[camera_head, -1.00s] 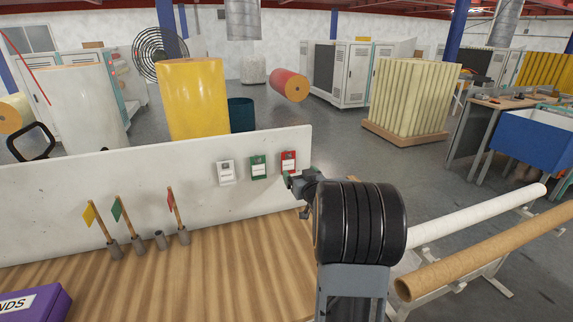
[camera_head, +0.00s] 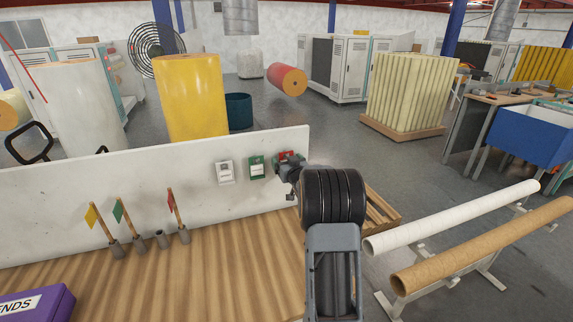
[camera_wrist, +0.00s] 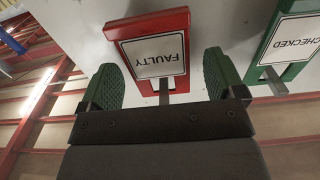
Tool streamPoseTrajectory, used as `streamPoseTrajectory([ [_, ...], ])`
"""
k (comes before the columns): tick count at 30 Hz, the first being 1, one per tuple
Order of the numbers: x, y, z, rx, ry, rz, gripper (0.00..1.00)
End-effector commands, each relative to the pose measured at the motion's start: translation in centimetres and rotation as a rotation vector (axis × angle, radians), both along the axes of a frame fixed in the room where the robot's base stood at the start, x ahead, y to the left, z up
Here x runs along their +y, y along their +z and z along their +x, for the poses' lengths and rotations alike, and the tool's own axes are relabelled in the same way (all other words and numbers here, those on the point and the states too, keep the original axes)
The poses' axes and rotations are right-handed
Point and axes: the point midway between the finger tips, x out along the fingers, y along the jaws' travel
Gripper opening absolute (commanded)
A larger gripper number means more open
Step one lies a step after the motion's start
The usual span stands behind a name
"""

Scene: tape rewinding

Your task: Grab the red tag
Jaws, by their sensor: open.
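The red tag (camera_wrist: 158,55), with a white label reading "FAULTY" upside down, is on the white board in the wrist view. My gripper (camera_wrist: 162,82) is open, with one green-padded finger near each side of the tag's lower part in that view. I cannot tell whether the fingers touch it or how deep they reach. In the head view the red tag (camera_head: 285,155) shows at the board's right end, partly hidden by my gripper (camera_head: 291,168).
A green "CHECKED" tag (camera_wrist: 288,48) hangs close beside the red one. A white tag (camera_head: 225,171) hangs further left. Small flags, one of them red (camera_head: 171,200), stand in holders on the wooden table (camera_head: 200,270). Long rolls (camera_head: 455,215) lie at the right.

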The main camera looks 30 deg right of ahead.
Motion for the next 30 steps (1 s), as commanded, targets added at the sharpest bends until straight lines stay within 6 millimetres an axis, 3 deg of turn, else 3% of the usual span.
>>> streamPoseTrajectory([
  [6,0.01,-0.03,0.01,0.0,0.0,0.0,0.86],
  [22,-0.01,-0.02,-0.01,0.0,0.0,0.0,0.36],
  [30,-0.01,0.05,-0.01,-0.001,0.0,0.0,0.35],
])
